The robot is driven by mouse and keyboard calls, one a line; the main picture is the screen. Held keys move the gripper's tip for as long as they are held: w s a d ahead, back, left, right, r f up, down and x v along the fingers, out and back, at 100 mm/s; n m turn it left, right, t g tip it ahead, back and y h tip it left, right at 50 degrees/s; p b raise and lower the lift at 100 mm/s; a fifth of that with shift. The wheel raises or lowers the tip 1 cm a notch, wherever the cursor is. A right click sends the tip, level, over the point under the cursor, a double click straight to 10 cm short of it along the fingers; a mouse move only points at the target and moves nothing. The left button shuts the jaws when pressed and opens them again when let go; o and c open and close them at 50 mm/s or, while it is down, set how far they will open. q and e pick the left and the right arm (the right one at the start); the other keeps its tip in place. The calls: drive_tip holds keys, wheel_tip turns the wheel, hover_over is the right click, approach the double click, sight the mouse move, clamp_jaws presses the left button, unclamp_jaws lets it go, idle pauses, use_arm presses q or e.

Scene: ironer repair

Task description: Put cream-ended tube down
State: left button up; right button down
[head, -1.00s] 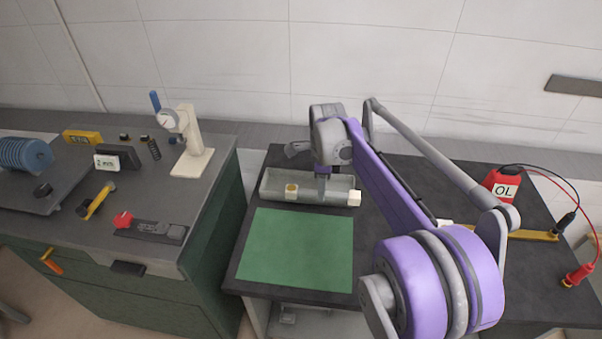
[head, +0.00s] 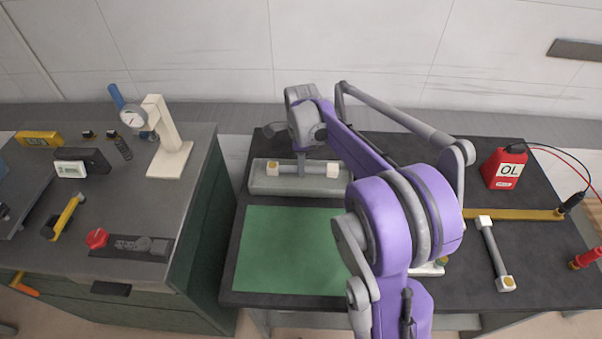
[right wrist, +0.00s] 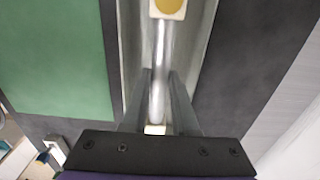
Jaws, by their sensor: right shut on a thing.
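The cream-ended tube (head: 316,169) is a thin grey rod with a cream block at each end, one showing a yellow face. My right gripper (head: 301,172) is shut on its middle, pointing down. The tube lies lengthwise along the long grey tray (head: 300,187), within its outline; whether it touches the tray floor I cannot tell. In the right wrist view the tube (right wrist: 161,60) runs between the two fingers (right wrist: 160,100), its yellow-faced end at the top and its other end partly hidden by the gripper body. My left gripper is not in view.
A green mat (head: 285,250) lies in front of the tray. A similar tube (head: 491,250) lies at the bench's right, near a yellow strip (head: 510,214) and a red meter (head: 503,169). A dial gauge stand (head: 168,140) is on the left bench. My right arm hides the bench's middle.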

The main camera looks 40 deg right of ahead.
sight(301, 181)
drive_tip(key=shift+f, duration=1.85)
drive_tip(key=shift+f, duration=0.2)
drive_tip(key=c, duration=0.7)
unclamp_jaws()
drive_tip(key=shift+r, duration=0.1)
